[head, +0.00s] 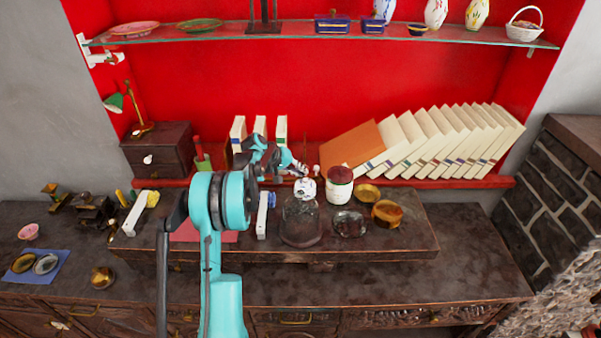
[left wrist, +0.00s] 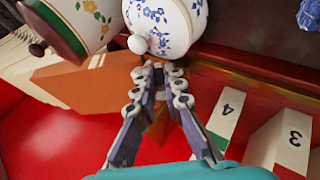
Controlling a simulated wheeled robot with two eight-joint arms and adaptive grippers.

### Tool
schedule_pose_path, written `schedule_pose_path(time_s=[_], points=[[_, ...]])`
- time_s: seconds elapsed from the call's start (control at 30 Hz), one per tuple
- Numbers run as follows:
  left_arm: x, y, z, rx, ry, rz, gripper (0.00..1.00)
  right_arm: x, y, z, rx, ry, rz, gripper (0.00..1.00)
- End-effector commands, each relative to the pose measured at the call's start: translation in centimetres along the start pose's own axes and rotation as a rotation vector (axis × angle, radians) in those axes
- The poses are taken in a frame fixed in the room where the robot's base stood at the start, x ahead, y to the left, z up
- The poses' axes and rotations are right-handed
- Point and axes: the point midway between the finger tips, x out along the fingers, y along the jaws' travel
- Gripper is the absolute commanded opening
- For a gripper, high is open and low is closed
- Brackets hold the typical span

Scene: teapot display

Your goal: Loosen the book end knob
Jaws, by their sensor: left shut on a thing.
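My left gripper (head: 298,166) reaches to the red shelf between the upright white books and the leaning row. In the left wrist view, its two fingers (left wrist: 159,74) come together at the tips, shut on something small. The book end knob is hidden between the fingertips, so I cannot make out its shape. A brownish metal-like piece (left wrist: 163,122) shows behind the fingers, perhaps part of the book end. My right gripper is not in view.
A white jar with blue flowers (left wrist: 165,25) and a green-banded white jar (left wrist: 78,22) stand close to the fingertips. Numbered white books (left wrist: 290,140) stand on one side. An orange-covered book (head: 350,147) leans with the row (head: 440,140). A glass shelf (head: 320,42) hangs above.

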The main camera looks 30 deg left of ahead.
Motion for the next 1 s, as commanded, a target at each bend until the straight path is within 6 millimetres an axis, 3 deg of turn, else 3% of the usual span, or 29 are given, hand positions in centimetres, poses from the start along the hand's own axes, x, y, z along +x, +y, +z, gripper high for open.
schedule_pose_path(time_s=[0.57,0.6,0.67,1.0], points=[[0.06,-0.05,0.09,-0.012,-0.003,0.030,0.00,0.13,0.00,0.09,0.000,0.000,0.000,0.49],[0.06,-0.05,0.09,-0.012,-0.003,0.030,0.17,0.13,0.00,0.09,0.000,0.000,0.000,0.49],[0.06,-0.05,0.09,-0.012,-0.003,0.030,0.28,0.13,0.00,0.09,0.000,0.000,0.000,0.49],[-0.30,-0.07,0.03,-0.012,-0.001,0.030,0.28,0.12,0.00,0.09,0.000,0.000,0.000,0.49]])
